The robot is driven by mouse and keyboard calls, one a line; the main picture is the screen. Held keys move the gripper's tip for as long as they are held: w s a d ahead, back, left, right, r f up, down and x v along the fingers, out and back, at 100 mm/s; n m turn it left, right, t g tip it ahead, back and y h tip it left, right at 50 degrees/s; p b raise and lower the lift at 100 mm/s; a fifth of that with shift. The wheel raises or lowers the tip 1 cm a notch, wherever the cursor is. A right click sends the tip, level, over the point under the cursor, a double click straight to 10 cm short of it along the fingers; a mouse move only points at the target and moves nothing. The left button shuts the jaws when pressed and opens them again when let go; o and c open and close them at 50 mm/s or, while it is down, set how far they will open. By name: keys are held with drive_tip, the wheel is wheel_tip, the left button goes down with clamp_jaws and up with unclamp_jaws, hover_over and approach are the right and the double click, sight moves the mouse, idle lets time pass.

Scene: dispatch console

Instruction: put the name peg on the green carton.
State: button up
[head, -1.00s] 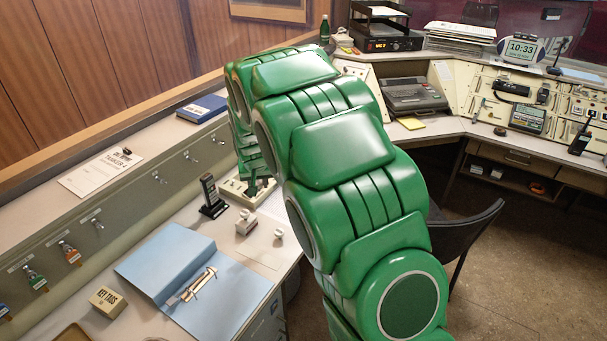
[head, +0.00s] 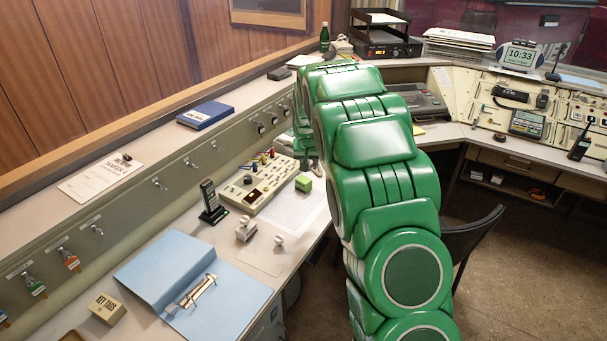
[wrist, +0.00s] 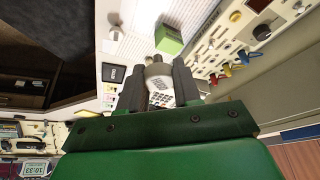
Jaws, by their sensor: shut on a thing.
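The green carton (head: 303,183) is a small bright green box on a printed sheet, just right of the peg board. It also shows in the wrist view (wrist: 169,38), beyond my fingertips. My gripper (wrist: 157,77) is shut on a pale grey peg (wrist: 155,66), which I take for the name peg; its name is not readable. The peg is between the two dark fingers and appears apart from the carton. In the head view my arm hides most of my gripper, which is just right of and beyond the carton.
The printed sheet (head: 295,208) has bare room around the carton.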

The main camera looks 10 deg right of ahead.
approach(303, 177)
drive_tip(key=shift+w+d+f, duration=0.2)
drive_tip(key=shift+w+f, duration=0.3)
drive_tip(key=shift+w, duration=0.05)
drive_tip(key=shift+w+d+f, duration=0.2)
drive_tip(key=shift+w+f, duration=0.5)
drive_tip(key=shift+f, duration=1.55)
drive_tip(key=o, duration=1)
drive_tip(key=shift+f, duration=0.1)
